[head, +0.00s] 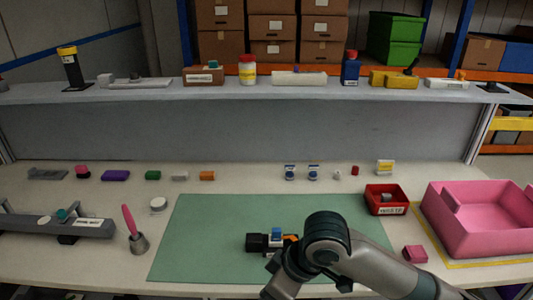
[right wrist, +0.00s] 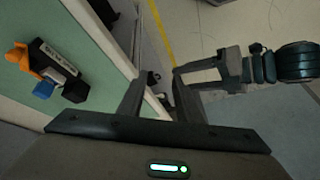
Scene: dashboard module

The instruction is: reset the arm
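My right arm reaches in from the lower right of the head view, with its bent joint over the front of the green mat (head: 210,230). In the right wrist view my right gripper (right wrist: 160,92) has its two fingers apart, with nothing between them. It hangs beyond the table's front edge, with floor below. A black module (head: 262,243) with blue and orange parts lies on the mat, just left of my arm. It also shows in the right wrist view (right wrist: 55,62), to the left of the fingers and apart from them. My left gripper is not in view.
A pink bin (head: 480,238) and a small red tray (head: 372,205) stand at the right. A grey fixture (head: 50,224) and a pink-handled tool (head: 130,220) are at the left. Several small parts line the table's back, below a shelf (head: 235,92). The mat's left part is clear.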

